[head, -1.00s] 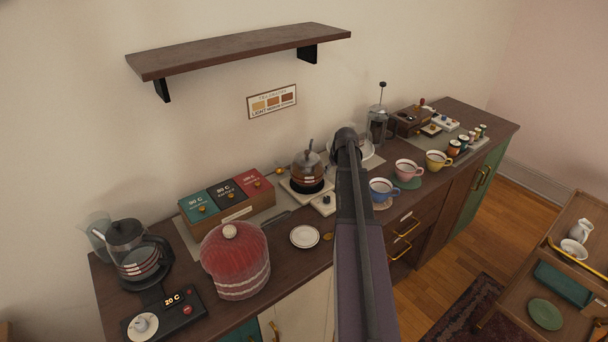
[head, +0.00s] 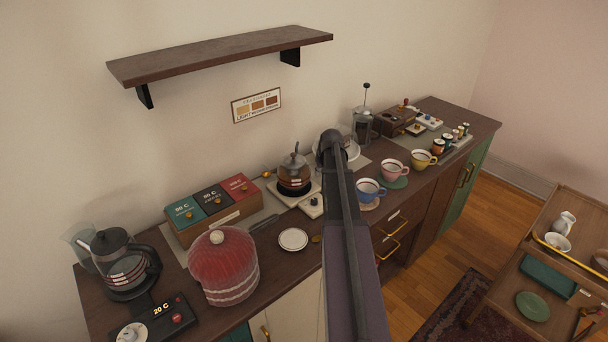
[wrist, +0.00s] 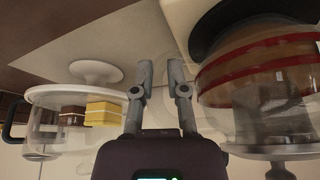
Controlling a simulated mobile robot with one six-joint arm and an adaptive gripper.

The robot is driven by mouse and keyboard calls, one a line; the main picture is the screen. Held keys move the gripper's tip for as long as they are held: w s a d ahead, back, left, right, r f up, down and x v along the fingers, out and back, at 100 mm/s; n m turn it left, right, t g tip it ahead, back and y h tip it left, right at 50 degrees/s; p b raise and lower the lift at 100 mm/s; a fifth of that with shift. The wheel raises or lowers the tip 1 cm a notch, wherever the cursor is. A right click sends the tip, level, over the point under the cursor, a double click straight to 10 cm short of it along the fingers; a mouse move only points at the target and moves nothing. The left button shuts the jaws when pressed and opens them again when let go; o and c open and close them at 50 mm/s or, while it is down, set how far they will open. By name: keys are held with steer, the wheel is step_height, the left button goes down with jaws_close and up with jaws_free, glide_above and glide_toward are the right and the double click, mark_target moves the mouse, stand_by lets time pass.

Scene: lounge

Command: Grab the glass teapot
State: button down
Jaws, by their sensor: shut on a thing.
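The glass teapot (head: 292,180) holds amber liquid and has a dark lid with a knob. It stands upright at or just over a pale warmer on the sideboard, left of my arm; I cannot tell if it is raised. In the wrist view the teapot (wrist: 268,70) is large at the right, upside down in the picture, with red bands round its glass. My gripper (wrist: 162,78) is beside it, its two fingers close together and shut on the teapot's side part, which hardly shows between them. In the head view my arm hides the gripper.
A cake stand (wrist: 50,97) with cakes is close on the gripper's other side. Blue (head: 368,190), pink and yellow cups stand along the front edge. A tea box (head: 215,210), red cosy (head: 224,268) and glass kettle (head: 122,268) are left. A shelf (head: 220,58) hangs above.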

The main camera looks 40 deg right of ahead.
steer(key=shift+r+p, duration=0.4)
steer(key=shift+p, duration=0.05)
steer(key=shift+r+p, duration=1.35)
steer(key=shift+r, duration=0.05)
steer(key=shift+s+d+r+p, duration=0.25)
steer(key=shift+s+d, duration=0.55)
steer(key=shift+s, duration=1.7)
steer(key=shift+s+d+r+p, duration=0.2)
steer(key=shift+s+d, duration=0.65)
steer(key=shift+s, duration=1.6)
steer(key=shift+s+d+r+p, duration=0.25)
steer(key=shift+s+d, duration=0.55)
steer(key=shift+s, duration=1.7)
steer(key=shift+s, duration=0.1)
